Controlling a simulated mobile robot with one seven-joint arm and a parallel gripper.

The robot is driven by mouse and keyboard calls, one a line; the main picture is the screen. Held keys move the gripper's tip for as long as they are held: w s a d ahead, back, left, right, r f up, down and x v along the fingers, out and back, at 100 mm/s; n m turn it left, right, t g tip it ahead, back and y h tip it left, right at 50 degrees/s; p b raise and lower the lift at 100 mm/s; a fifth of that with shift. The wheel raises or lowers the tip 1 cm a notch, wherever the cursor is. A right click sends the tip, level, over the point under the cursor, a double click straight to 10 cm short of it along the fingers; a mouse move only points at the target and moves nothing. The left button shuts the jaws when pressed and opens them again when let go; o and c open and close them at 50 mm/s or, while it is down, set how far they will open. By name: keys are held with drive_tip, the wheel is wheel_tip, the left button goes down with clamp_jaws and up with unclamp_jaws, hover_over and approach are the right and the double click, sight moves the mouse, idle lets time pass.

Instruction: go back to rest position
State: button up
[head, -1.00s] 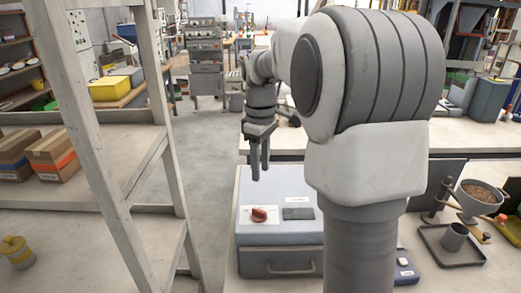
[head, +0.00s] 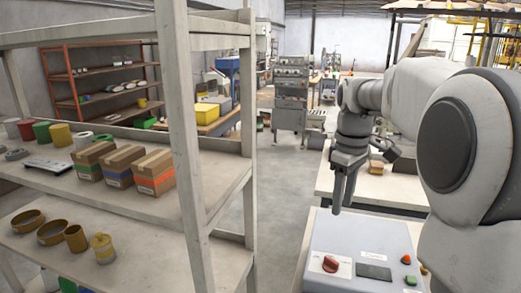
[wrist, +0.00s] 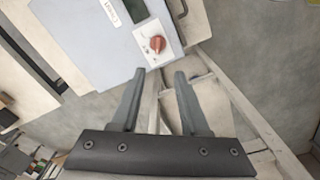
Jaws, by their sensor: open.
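My gripper (head: 343,188) hangs fingers down in the head view, above and behind the pale control box. In the wrist view my gripper (wrist: 159,97) shows two grey fingers spread apart with nothing between them. The control box (head: 330,237) carries a red rotary knob (head: 330,264), a dark display panel and small red and green buttons. The red knob also shows in the wrist view (wrist: 158,43), beyond the fingertips and not touched by them.
A pale shelf rack (head: 186,130) stands on the left, holding cardboard boxes (head: 153,174), tins and ochre bowls. A bench (head: 398,190) lies behind the control box. Open grey floor (head: 280,190) runs between rack and bench toward machines at the back.

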drive_tip(key=s+a+f+m+t, duration=0.1)
drive_tip(key=s+a+m+t, duration=0.1)
drive_tip(key=s, duration=0.8)
drive_tip(key=s+a+f+m+t, duration=0.1)
drive_tip(key=s+a+m+t, duration=0.2)
drive_tip(key=s, duration=0.8)
drive_tip(key=shift+s+a+m, duration=0.2)
drive_tip(key=shift+a+m, duration=1)
drive_tip(key=shift+a, duration=0.95)
